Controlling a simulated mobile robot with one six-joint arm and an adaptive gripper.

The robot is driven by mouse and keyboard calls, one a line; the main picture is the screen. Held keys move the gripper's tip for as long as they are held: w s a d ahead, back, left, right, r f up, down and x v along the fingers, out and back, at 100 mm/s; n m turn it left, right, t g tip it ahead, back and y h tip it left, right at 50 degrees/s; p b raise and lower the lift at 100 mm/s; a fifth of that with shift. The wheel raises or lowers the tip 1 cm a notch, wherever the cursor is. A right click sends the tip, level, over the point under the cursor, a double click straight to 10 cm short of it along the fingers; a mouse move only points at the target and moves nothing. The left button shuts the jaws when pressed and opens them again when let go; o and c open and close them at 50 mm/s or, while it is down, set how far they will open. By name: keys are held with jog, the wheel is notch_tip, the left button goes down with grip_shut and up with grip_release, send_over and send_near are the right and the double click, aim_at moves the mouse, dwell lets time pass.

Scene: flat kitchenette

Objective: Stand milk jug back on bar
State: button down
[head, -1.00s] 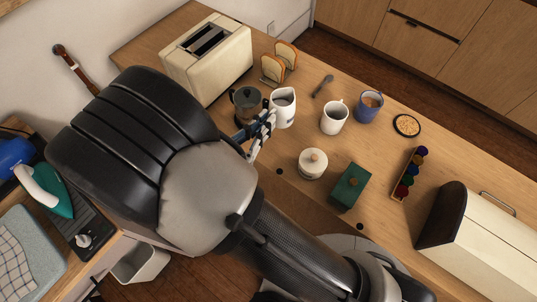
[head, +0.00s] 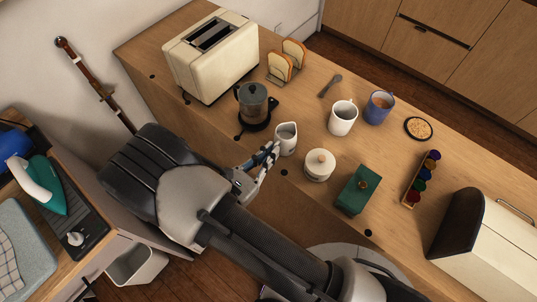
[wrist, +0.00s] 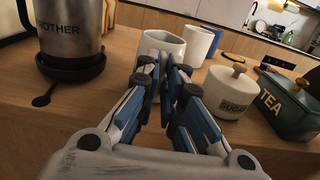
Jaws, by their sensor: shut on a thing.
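The white milk jug (head: 286,140) is upright by the front edge of the wooden bar (head: 310,100), between the coffee pot and the sugar jar. My gripper (head: 272,156) reaches it from the front, low and nearly level, and is shut on the jug at its near side. In the wrist view the jug's open rim (wrist: 163,41) shows just beyond my fingertips (wrist: 162,72). The fingers hide the gripped part and the jug's base. I cannot tell whether the base touches the bar.
The coffee pot (head: 254,106) stands left of the jug. The lidded sugar jar (head: 319,166) and green tea box (head: 357,190) stand right. A white mug (head: 343,118) and blue mug (head: 379,107) are behind; the toaster (head: 210,55) is back left.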

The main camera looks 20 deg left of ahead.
jog(key=shift+f, duration=0.15)
jog(key=c, duration=1.7)
grip_release()
